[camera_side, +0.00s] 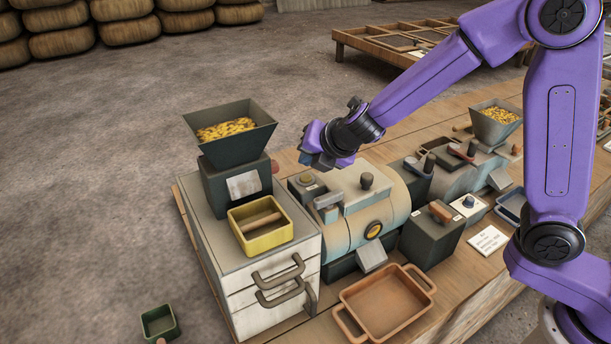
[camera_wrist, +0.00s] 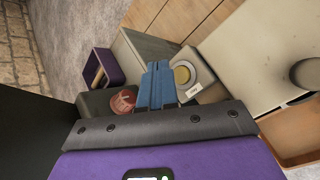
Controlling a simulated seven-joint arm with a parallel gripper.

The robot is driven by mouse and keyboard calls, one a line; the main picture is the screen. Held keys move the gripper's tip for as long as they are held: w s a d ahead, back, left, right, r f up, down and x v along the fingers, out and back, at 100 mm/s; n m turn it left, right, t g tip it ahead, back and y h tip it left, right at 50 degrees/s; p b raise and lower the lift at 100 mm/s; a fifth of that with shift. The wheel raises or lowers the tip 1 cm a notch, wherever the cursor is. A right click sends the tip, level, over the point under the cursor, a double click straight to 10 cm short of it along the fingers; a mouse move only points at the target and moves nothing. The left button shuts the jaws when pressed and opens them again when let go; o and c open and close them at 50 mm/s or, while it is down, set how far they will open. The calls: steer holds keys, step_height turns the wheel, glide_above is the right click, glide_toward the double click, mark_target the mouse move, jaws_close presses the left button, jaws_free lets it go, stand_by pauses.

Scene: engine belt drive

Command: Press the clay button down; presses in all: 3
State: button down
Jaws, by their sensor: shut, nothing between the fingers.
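A round reddish, clay-coloured button (camera_wrist: 123,101) sits on a dark block in the wrist view, just left of my fingers. In the side view a reddish disc on the dark hopper base (camera_side: 275,167) seems to be the same button, partly hidden. My gripper (camera_side: 314,161) is shut and empty, to the right of that disc and above the machine's left end. Its blue fingers (camera_wrist: 157,84) show closed together in the wrist view, apart from the button in the picture. I cannot tell their exact height above it.
A pale yellow button (camera_wrist: 181,75) on a labelled block lies just right of my fingers; it also shows in the side view (camera_side: 306,179). The hopper (camera_side: 232,140) with yellow pieces stands left of my gripper. A yellow tray (camera_side: 261,225) and an orange tray (camera_side: 385,302) are in front.

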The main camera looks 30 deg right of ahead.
mark_target(309, 178)
steer(key=shift+f, duration=0.6)
steer(key=shift+f, duration=0.1)
stand_by(1.7)
steer(key=shift+f, duration=0.3)
steer(key=shift+f, duration=0.45)
stand_by(0.6)
steer(key=shift+r, duration=0.85)
steer(key=shift+r, duration=0.1)
steer(key=shift+r, duration=2.45)
stand_by(0.9)
